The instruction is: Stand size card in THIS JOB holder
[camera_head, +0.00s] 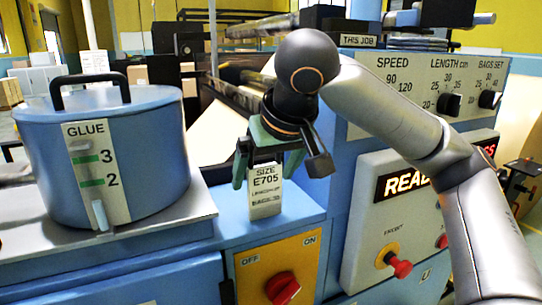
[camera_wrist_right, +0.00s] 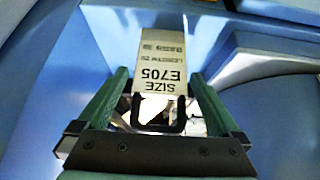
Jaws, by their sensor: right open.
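The size card (camera_head: 265,192) is a white upright card marked SIZE E705, standing on the blue machine top. It also shows in the right wrist view (camera_wrist_right: 160,72), upside down. My right gripper (camera_head: 266,172) has green fingers, spread on either side of the card's upper part. In the wrist view the right gripper (camera_wrist_right: 160,90) is open, with gaps between both fingers and the card. My left gripper is not in view.
A blue glue pot (camera_head: 95,155) with a black handle stands left of the card. A red switch knob (camera_head: 282,288) is on the yellow plate below it. The control panel (camera_head: 425,85) with knobs and a lit display is on the right, behind my right arm.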

